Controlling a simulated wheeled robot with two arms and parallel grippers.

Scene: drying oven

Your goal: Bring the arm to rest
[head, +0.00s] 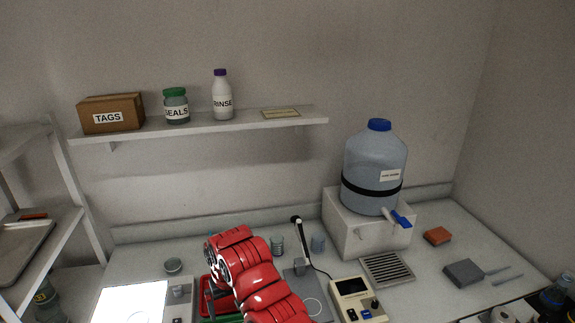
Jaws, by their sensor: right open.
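My red right arm (262,284) reaches in from the bottom edge and bends over the middle of the bench. My right gripper (222,280) is at the far end of this arm, above a red tray (205,299). Its fingers are mostly hidden by the arm's own links. I see nothing held in it. My left arm and left gripper are out of view.
A lit white panel (130,302) lies left of the arm. A stirrer-like black-tipped rod (301,240), a beige meter (355,299) and a vent grille (387,268) stand to its right. A blue jug (373,165) sits on a white block (343,232). A shelf (240,124) runs above.

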